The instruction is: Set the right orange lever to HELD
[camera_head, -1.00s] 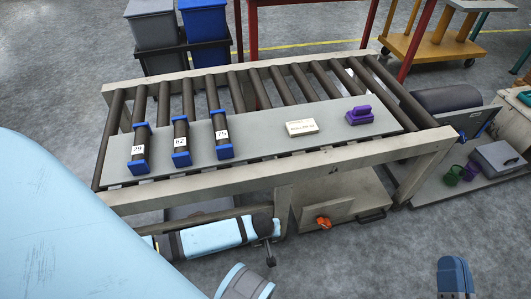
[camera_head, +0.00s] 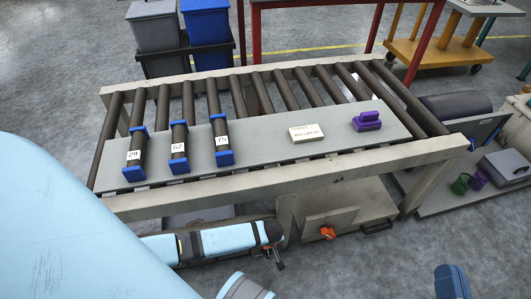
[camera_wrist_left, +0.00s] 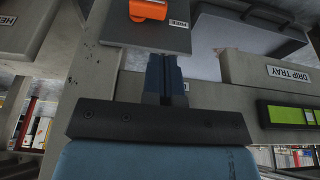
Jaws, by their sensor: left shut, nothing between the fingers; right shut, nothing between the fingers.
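An orange lever (camera_head: 327,232) sits low on the front of a grey box under the roller table. In the left wrist view an orange lever (camera_wrist_left: 148,9) is cut by the top edge; a label that seems to read FREE, upside down, is beside it. I cannot tell whether it is the same lever. My left gripper (camera_wrist_left: 165,75) is shut and empty, its dark blue fingers pointing towards the lever's panel and apart from the orange part. My right gripper (camera_head: 452,282) is shut and empty at the lower right, over bare floor, far from the lever.
The roller table (camera_head: 290,185) carries a grey board (camera_head: 260,145) with three numbered rollers, a card and a purple block. A drip tray label (camera_wrist_left: 288,74) and a green panel (camera_wrist_left: 288,113) lie right of my left gripper. Floor is clear at the lower right.

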